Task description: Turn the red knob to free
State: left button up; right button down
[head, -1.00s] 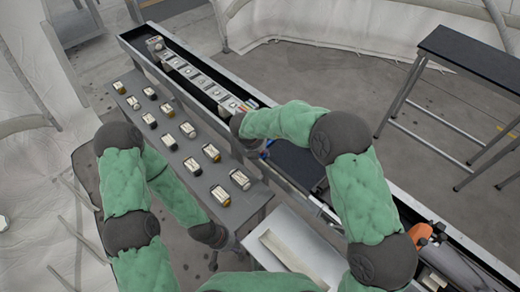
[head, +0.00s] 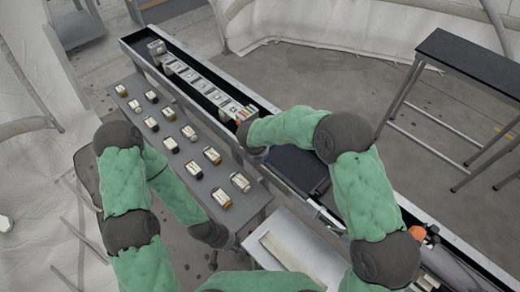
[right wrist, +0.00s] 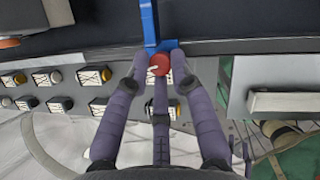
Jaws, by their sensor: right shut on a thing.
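The red knob (right wrist: 160,64) shows in the right wrist view, on a blue bracket (right wrist: 151,30) at the edge of the dark conveyor trough. A small pale mark shows on its face. My right gripper (right wrist: 159,72) has its purple fingers closed around the knob from both sides. In the head view my right forearm and wrist cover the knob. My left gripper (head: 232,245) hangs low at the lower middle of the head view, away from the knob. Its fingers are too small and dark to read.
A long trough (head: 190,78) with a row of light blocks runs diagonally. A pale tray (head: 300,252) lies at the lower middle. A dark bench (head: 470,62) stands at the right.

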jog(key=n+p, duration=0.2)
jog(key=n+y+p, duration=0.1)
jog(key=n+p, duration=0.1)
jog(key=p, duration=0.1)
jog(key=n+y+p, duration=0.1)
jog(key=n+p, duration=0.1)
jog(key=shift+s+d, duration=0.3)
jog(key=shift+d, duration=0.05)
jog(key=shift+f+n+y+p, duration=0.2)
jog(key=shift+n+y+p, duration=0.3)
jog(key=shift+n+p, duration=0.75)
jog(key=shift+m, duration=0.25)
jog(key=c, duration=1.2)
grip_release()
jog(key=shift+d, duration=0.1)
jog(key=shift+o, duration=0.5)
jog(key=shift+w, duration=0.1)
jog(key=shift+r, duration=0.1)
